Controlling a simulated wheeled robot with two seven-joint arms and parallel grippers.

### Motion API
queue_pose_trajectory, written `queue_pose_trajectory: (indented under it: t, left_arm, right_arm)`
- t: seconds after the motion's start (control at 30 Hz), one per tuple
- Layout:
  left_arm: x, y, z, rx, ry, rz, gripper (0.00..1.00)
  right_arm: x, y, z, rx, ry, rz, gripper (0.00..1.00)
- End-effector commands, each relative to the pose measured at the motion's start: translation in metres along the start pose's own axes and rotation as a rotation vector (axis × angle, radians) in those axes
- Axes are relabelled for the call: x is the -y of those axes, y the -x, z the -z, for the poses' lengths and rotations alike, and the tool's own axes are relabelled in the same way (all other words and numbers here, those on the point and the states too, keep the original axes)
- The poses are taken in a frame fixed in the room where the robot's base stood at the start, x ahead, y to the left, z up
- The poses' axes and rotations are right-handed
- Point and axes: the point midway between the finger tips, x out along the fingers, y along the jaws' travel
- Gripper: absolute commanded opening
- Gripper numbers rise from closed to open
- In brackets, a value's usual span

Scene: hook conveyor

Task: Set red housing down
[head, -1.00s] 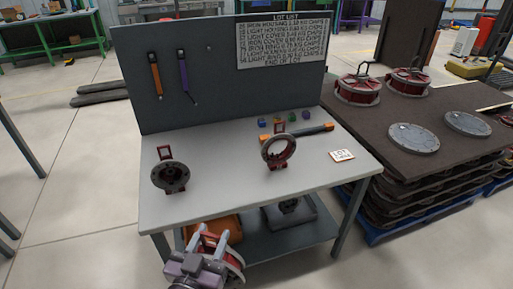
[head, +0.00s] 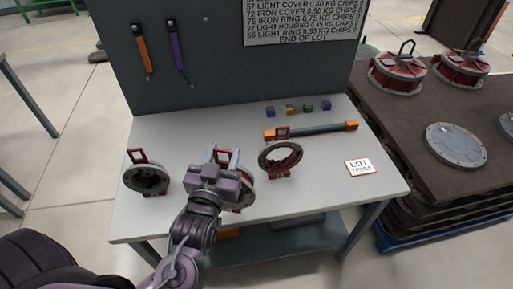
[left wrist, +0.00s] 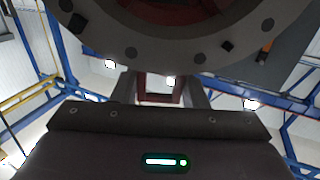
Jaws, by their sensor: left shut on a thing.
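My left gripper (head: 224,160) is over the front middle of the grey workbench (head: 330,192), shut on a red housing (head: 246,170) with a grey flange. The gripper and wrist hide much of this housing, and I cannot tell whether it touches the bench top. In the left wrist view the housing's round bolted flange (left wrist: 180,48) fills the top, with its red handle between the fingers. My right gripper is not in view.
A dark flanged part (head: 147,180) stands left of the held housing and a red ring part (head: 281,157) stands right. Behind are a bar with orange ends (head: 315,131) and several small cubes. A lot card (head: 362,167) lies at right. A stacked pallet (head: 400,130) is beyond.

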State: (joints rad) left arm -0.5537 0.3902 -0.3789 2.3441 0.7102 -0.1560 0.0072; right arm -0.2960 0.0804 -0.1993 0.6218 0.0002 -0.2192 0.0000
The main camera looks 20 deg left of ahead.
Motion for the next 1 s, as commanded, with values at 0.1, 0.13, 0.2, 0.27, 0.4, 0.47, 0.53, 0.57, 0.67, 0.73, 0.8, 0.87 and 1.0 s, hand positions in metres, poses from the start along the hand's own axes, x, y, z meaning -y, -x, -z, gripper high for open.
queue_pose_trajectory:
  t: [0.1, 0.13, 0.2, 0.27, 0.4, 0.47, 0.53, 0.57, 0.67, 0.73, 0.8, 0.87, 1.0]
  left_arm:
    - [0.018, -0.028, 0.034, -0.021, 0.011, 0.093, 0.0]
    - [0.023, -0.035, 0.04, -0.02, 0.011, 0.117, 0.0]
    - [0.034, -0.05, 0.058, -0.022, 0.013, 0.172, 0.0]
    - [0.043, -0.062, 0.071, -0.02, 0.012, 0.216, 0.0]
    - [0.061, -0.084, 0.099, -0.018, 0.011, 0.297, 0.0]
    - [0.067, -0.091, 0.109, -0.016, 0.008, 0.321, 0.0]
    - [0.072, -0.097, 0.118, -0.016, 0.006, 0.343, 0.0]
    - [0.073, -0.1, 0.121, -0.015, 0.006, 0.349, 0.0]
    - [0.078, -0.105, 0.13, -0.014, 0.003, 0.364, 0.0]
    - [0.079, -0.107, 0.131, -0.011, 0.0, 0.369, 0.0]
    - [0.08, -0.108, 0.127, -0.008, -0.003, 0.372, 0.0]
    - [0.08, -0.109, 0.119, -0.008, -0.004, 0.374, 0.0]
    - [0.08, -0.109, 0.091, -0.005, -0.007, 0.373, 0.0]
  right_arm:
    - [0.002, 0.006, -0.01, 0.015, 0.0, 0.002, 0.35]
    - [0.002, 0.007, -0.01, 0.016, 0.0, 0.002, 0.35]
    - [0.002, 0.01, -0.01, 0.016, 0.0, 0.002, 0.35]
    - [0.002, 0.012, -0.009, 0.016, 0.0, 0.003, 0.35]
    - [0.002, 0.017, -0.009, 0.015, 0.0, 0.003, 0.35]
    - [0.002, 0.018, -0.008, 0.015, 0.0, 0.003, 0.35]
    - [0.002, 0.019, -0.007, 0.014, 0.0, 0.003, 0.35]
    - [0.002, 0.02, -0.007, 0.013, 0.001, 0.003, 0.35]
    - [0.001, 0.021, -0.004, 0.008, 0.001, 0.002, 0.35]
    - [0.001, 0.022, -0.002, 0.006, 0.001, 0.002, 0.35]
    - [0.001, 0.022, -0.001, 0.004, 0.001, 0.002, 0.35]
    - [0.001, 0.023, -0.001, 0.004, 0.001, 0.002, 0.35]
    - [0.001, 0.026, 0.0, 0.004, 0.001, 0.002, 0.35]
